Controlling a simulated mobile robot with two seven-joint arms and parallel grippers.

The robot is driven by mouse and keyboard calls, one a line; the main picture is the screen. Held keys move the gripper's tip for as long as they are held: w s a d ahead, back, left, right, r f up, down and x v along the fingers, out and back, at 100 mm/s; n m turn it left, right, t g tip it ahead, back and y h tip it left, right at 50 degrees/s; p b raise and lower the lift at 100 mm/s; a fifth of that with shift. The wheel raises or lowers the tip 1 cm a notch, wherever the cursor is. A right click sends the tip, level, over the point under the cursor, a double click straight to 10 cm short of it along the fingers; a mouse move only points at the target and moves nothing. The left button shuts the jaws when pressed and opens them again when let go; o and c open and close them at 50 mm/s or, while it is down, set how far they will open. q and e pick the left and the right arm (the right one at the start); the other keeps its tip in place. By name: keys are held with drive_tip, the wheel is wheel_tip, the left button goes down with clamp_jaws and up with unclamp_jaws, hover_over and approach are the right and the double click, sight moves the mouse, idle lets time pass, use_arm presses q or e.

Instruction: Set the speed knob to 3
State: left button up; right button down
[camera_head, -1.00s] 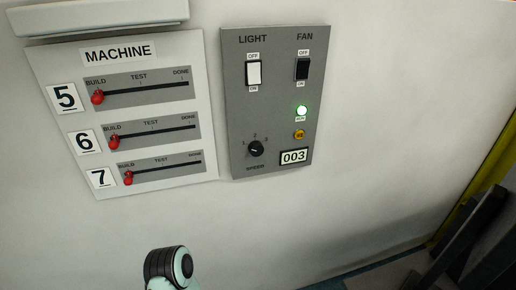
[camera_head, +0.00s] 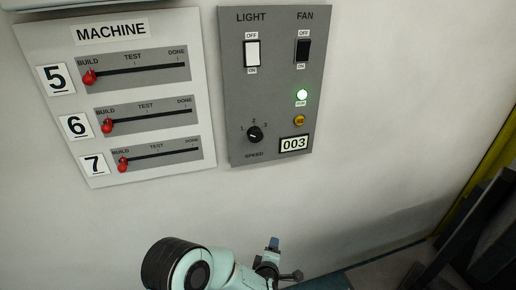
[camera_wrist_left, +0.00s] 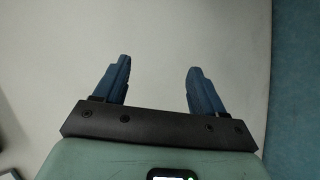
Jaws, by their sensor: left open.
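The speed knob (camera_head: 255,134) is a small round black dial low on the grey control panel (camera_head: 238,100), with the marks 1, 2 and 3 around its top and SPEED below. Its pointer is too small to read surely. My left gripper (camera_head: 275,247) is at the bottom of the head view, below the panel and apart from the knob. In the left wrist view my left gripper (camera_wrist_left: 157,78) shows two blue fingers spread apart with nothing between them, before a plain pale surface. My right gripper is not in view.
The panel also has a LIGHT switch (camera_head: 252,54), a FAN switch (camera_head: 303,50), a lit green button (camera_head: 302,95), a yellow button (camera_head: 299,120) and a 003 label (camera_head: 294,144). A MACHINE board (camera_head: 150,93) with red sliders is left. The wall below is clear.

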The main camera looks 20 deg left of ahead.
use_arm(q)
drive_tip(key=w+d+r+n+t+y, duration=0.1)
drive_tip(key=w+r+n, duration=0.15)
drive_tip(key=r, duration=0.35)
drive_tip(key=w+d+r+n+t+y, duration=0.1)
drive_tip(key=r+n+t, duration=0.15)
drive_tip(key=r, duration=0.25)
drive_tip(key=n+y+b, duration=0.3)
drive_tip(key=n+y, duration=0.1)
drive_tip(key=n, duration=0.7)
approach(256, 138)
drive_tip(key=w+d+f, duration=0.1)
drive_tip(key=d+f, duration=0.5)
drive_tip(key=f, duration=0.4)
drive_tip(key=s+a+r+n+y, duration=0.2)
drive_tip(key=s+r+n+y, duration=0.15)
drive_tip(key=r+n, duration=0.55)
drive_tip(key=shift+g+h, duration=0.25)
drive_tip(key=shift+h, duration=0.1)
drive_tip(key=p+x, duration=0.3)
drive_tip(key=x, duration=1)
drive_tip(key=shift+s, duration=0.1)
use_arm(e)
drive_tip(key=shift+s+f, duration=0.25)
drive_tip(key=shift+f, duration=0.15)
use_arm(q)
drive_tip(key=shift+r, duration=0.1)
drive_tip(key=c, duration=1)
